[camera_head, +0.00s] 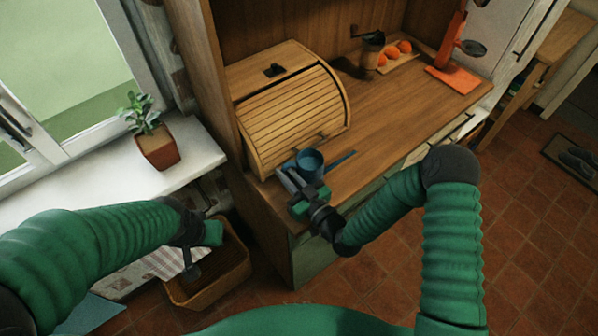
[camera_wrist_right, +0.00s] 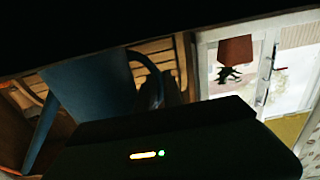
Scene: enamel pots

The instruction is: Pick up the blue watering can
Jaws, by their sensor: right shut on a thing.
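The blue watering can (camera_head: 311,163) is upright at the near left end of the wooden counter, in front of the roll-top bread box. Its thin spout points right. In the right wrist view its blue body (camera_wrist_right: 88,84) is large and close, with the curved handle to its right. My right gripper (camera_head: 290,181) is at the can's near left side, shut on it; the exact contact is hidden. I cannot tell whether the can's base touches the counter. My left gripper (camera_head: 194,262) hangs over the wooden crate, away from the can; its jaws are too small to judge.
The bread box (camera_head: 290,115) stands close behind the can. The counter (camera_head: 390,125) is clear to the right, up to a grinder (camera_head: 372,50), orange fruit (camera_head: 392,52) and an orange stand (camera_head: 455,78). A potted plant (camera_head: 157,145) is on the sill; the crate (camera_head: 232,275) is below.

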